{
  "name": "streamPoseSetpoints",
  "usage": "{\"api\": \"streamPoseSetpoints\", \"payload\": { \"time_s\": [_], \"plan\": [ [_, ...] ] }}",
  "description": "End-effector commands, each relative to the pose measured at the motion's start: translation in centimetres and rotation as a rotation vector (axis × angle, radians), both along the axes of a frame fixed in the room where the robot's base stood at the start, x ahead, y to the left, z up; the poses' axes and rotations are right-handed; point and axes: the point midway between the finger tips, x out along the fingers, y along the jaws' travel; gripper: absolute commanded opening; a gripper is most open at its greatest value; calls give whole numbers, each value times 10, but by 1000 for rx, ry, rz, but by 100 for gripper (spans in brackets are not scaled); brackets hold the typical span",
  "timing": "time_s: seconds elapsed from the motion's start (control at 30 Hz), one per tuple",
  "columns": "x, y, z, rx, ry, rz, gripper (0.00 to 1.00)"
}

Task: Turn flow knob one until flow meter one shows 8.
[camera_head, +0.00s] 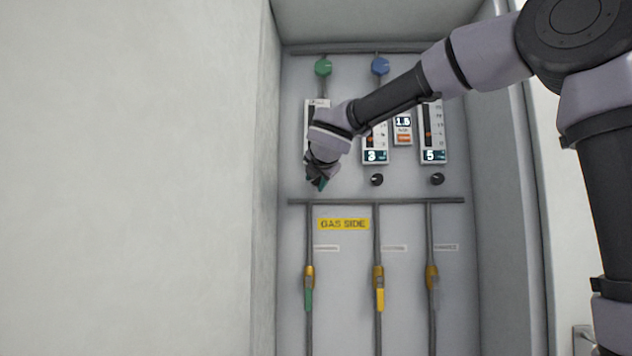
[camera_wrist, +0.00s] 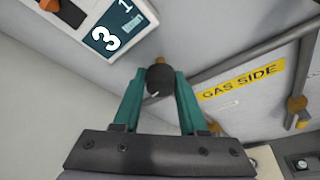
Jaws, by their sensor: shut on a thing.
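The small black flow knob one (camera_wrist: 159,80) has a white mark on its face and sits between the teal fingers of my gripper (camera_wrist: 158,78), which is shut on it. In the head view my gripper (camera_head: 319,183) is at the left end of the knob row and hides this knob. Flow meter one (camera_head: 311,110) is the leftmost meter on the panel, with its lower part hidden behind my wrist. In the wrist view its dark display (camera_wrist: 118,28) shows a large 3 and a smaller 1.
Two more flow meters show 3 (camera_head: 375,156) and 5 (camera_head: 434,156), with black knobs (camera_head: 377,180) (camera_head: 437,179) below. A grey pipe (camera_head: 400,201) and yellow GAS SIDE label (camera_head: 343,224) lie lower. The cabinet's side wall (camera_head: 265,200) is close on the left.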

Motion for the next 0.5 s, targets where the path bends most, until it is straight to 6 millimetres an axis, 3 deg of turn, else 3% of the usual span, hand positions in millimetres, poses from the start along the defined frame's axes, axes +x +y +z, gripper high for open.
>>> {"api": "streamPoseSetpoints", "payload": {
  "time_s": [0.27,0.5],
  "plan": [
    [0,-1,-2,92,0,-4,0],
    [0,-2,-3,278,-5,-3,0]
  ]
}}
